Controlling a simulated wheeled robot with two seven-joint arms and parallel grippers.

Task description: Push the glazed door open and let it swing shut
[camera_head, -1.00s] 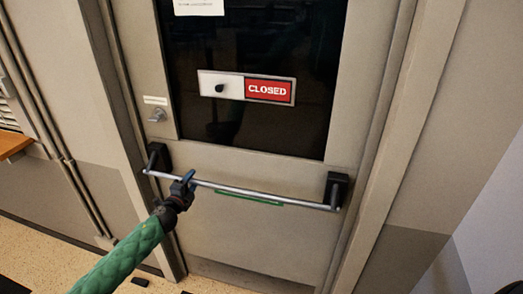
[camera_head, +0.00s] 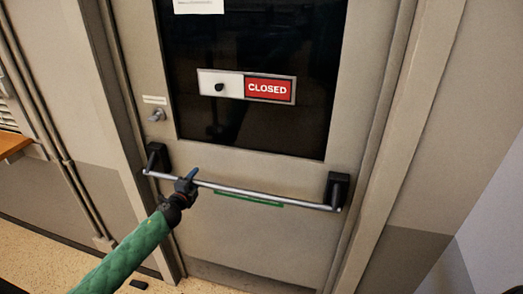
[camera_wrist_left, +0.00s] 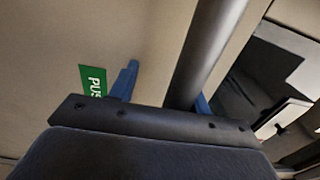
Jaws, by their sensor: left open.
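The glazed door (camera_head: 255,228) is grey with a dark glass pane (camera_head: 250,125) and looks shut in its frame. A metal push bar (camera_head: 265,195) runs across it between two black end mounts. My left gripper (camera_head: 190,178) is at the bar's left part. In the left wrist view the bar (camera_wrist_left: 209,50) passes between the two blue fingers of the gripper (camera_wrist_left: 163,92), which are open. Whether they touch the bar I cannot tell. A green PUSH label (camera_wrist_left: 94,82) is on the door beside the fingers. My right gripper is not in view.
A slider sign (camera_head: 268,89) reading CLOSED is on the glass. A small lock knob (camera_head: 156,115) sits at the door's left. The door frame (camera_head: 393,160) and walls stand on both sides. A wooden ledge (camera_head: 12,144) is at the far left. Speckled floor (camera_head: 45,250) shows at lower left.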

